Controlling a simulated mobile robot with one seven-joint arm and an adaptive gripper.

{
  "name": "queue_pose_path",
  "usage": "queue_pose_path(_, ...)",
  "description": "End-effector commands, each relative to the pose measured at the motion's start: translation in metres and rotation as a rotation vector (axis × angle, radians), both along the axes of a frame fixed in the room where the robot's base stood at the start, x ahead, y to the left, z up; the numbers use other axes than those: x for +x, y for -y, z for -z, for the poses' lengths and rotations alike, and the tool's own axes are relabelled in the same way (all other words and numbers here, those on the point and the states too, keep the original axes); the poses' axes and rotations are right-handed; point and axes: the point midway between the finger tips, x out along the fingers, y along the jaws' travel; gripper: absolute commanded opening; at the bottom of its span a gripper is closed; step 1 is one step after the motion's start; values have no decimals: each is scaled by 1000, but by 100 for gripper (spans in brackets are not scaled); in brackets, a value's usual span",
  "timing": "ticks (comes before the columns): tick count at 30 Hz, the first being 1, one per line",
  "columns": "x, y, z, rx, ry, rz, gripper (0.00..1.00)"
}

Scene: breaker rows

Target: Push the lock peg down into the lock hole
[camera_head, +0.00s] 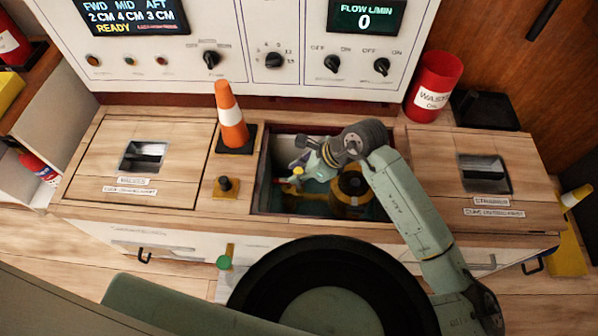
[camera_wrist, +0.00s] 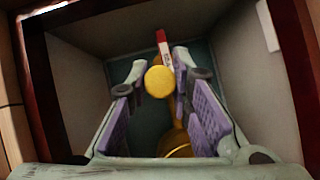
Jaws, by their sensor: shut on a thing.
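My gripper (camera_head: 308,172) reaches down into an open square bay in the bench top. In the wrist view my gripper (camera_wrist: 159,68) has its two purple-padded fingers on either side of a round yellow knob (camera_wrist: 160,82), shut on it. A little yellow (camera_head: 297,171) shows at the fingertips in the head view. A black knobbed peg (camera_head: 226,184) stands upright on a yellow plate left of the bay, apart from my gripper. I cannot tell for sure which piece is the lock peg. No lock hole shows clearly.
The bay's walls (camera_wrist: 75,85) stand close around my gripper. A dark and yellow round part (camera_head: 352,186) sits in the bay. An orange cone (camera_head: 231,118) stands left behind it. A red waste bin (camera_head: 433,86) stands at the back right. Closed lids (camera_head: 140,185) lie either side.

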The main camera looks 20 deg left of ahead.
Motion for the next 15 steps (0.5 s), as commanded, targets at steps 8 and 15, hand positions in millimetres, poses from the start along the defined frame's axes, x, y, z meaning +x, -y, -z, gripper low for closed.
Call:
queue_pose_path(8,0,0,0,0,0,0,0)
queue_pose_path(15,0,0,5,-1,0,-1,0)
